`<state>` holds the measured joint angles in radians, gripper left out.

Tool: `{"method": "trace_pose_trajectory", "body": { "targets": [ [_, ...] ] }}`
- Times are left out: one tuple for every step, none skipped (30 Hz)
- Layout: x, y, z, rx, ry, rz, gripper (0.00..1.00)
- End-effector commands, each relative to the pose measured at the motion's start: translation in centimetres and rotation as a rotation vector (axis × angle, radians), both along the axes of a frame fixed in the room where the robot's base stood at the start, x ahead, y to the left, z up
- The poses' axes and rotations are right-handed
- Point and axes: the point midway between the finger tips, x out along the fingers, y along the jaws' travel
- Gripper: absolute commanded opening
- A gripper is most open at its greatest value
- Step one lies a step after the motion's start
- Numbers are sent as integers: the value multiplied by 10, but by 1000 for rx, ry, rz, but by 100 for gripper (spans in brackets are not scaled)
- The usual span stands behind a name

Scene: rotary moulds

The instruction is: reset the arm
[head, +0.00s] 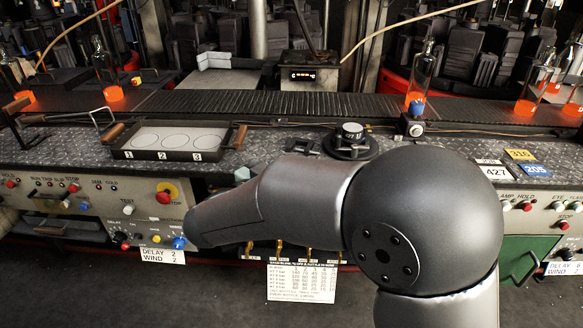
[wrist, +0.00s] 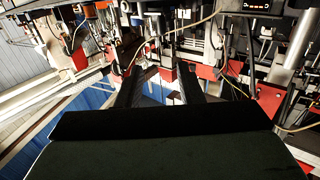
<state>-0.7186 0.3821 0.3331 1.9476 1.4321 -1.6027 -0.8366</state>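My arm (head: 300,195) reaches across the front of the bench in the head view, bent at a large round joint. Its far part points left and ends by the left control panel (head: 100,215). My gripper is not clearly visible in the head view. In the wrist view my gripper (wrist: 158,72) shows two dark fingers standing apart with nothing seen between them. Machinery with red and metal parts lies beyond the fingers.
Bottles with orange bases, one (head: 422,75) right of centre, stand along the dark conveyor (head: 260,104). A tray with three numbered ovals (head: 122,152) lies at left. A round black device (head: 350,140) sits behind my arm. A printed chart (head: 302,283) hangs below.

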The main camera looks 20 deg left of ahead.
Motion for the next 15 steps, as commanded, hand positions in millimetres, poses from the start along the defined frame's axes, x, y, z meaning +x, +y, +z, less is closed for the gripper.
{"method": "trace_pose_trajectory", "body": {
  "targets": [
    [0,0,0,0,0,0,34],
    [0,0,0,0,0,0,34],
    [0,0,0,0,0,0,34],
    [0,0,0,0,0,0,34],
    [1,0,1,1,0,3,34],
    [3,-1,3,6,-1,12,34],
    [6,-2,6,12,-3,24,34],
    [10,-3,9,22,-5,44,34],
    [17,-5,16,39,-7,80,34],
    [24,-7,21,55,-7,115,34],
    [31,-9,28,73,-6,158,34],
    [40,-12,36,97,2,223,34],
    [47,-14,42,114,13,276,34],
    [53,-16,49,130,28,333,34],
    [58,-21,55,150,56,407,34]
  ]
}}
